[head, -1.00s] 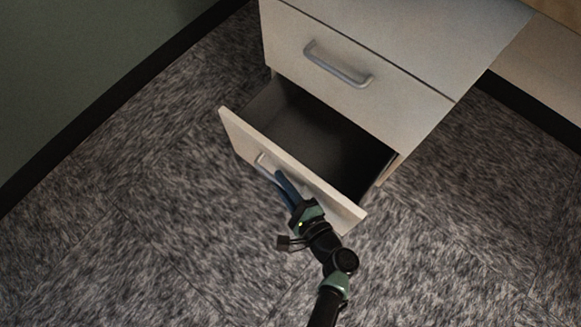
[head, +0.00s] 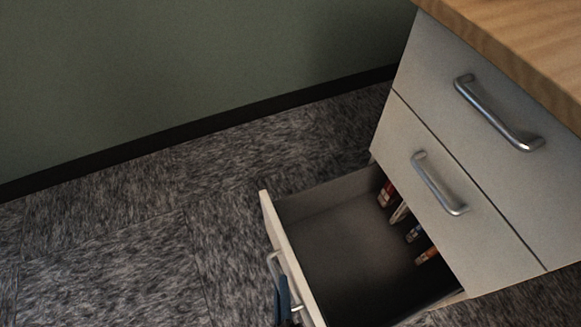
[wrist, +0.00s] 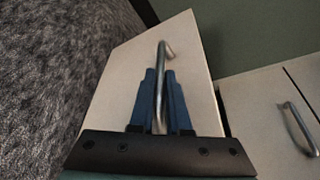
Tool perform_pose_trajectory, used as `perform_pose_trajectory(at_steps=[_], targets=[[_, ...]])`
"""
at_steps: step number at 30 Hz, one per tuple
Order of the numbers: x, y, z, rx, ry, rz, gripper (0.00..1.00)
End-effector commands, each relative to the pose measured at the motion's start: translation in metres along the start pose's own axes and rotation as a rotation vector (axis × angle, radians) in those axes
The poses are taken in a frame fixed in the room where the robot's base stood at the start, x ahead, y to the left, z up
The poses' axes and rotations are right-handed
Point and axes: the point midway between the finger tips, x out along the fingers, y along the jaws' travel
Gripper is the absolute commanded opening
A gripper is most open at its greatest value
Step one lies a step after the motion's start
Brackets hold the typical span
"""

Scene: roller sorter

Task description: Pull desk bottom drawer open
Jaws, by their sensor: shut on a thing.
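The bottom drawer (head: 350,235) of the desk is pulled well out, with its dark inside in view. Its pale front panel (head: 289,258) carries a metal bar handle (head: 273,264). My gripper (head: 284,300) is at this handle, at the lower edge of the head view. In the wrist view my gripper's blue fingers (wrist: 160,98) lie on both sides of the drawer handle (wrist: 162,60) and are shut on it. The drawer front (wrist: 120,75) fills the middle of that view. Most of my arm is out of the head view.
Several small items, like books or boxes (head: 388,194), lie at the back of the open drawer. Two shut drawers with handles (head: 440,185) (head: 495,112) are above it, under a wooden desktop (head: 510,40). Carpet (head: 120,250) is clear to the left, up to a green wall (head: 180,80).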

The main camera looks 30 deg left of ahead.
Motion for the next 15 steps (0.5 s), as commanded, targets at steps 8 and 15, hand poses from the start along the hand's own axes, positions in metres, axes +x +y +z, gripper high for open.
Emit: perform_pose_trajectory(at_steps=[8,15], targets=[[-0.0023,0.0028,0.0009,0.002,0.005,0.001,0.00],[-0.0022,0.0027,0.0007,0.002,0.005,0.002,0.24]])
